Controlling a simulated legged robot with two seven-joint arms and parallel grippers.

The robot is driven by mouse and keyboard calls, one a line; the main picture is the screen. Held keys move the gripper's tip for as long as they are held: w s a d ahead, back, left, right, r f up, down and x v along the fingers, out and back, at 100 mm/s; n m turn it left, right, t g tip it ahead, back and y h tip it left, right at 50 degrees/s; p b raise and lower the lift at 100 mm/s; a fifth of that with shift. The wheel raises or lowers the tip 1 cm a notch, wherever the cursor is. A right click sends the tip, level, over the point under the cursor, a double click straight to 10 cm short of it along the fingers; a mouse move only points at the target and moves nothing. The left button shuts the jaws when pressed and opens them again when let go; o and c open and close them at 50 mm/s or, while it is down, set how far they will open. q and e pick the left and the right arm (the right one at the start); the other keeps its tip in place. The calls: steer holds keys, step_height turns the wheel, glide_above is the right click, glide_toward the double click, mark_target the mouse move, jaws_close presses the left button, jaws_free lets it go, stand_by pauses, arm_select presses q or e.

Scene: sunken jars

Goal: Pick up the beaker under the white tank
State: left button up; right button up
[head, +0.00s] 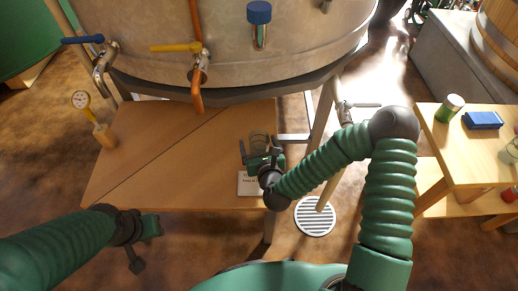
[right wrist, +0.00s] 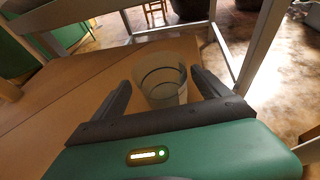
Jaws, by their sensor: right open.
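The beaker (head: 259,142) is a clear, open-topped cup standing upright on the low wooden table (head: 150,160) under the pale metal tank (head: 235,60). In the right wrist view the beaker (right wrist: 163,84) stands between my two dark fingers, with visible space at the left finger; contact at the right is unclear. My right gripper (head: 261,150) is open and empty, low over the table's right part. My left gripper (head: 148,228) is at the table's front left, away from the beaker; its finger opening cannot be made out.
A white label card (head: 249,184) lies near my right gripper. Taps and a copper pipe (head: 196,95) hang from the tank, and a metal leg (head: 322,125) stands right of the beaker. A side table (head: 455,150) is at the right.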

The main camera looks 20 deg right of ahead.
mark_target(257, 140)
steer(key=w+f+b, duration=0.2)
steer(key=w+f, duration=0.1)
steer(key=shift+w+d, duration=0.3)
steer(key=shift+d, duration=0.05)
steer(key=shift+w+r, duration=0.1)
steer(key=shift+r, duration=0.1)
steer(key=c, duration=1.5)
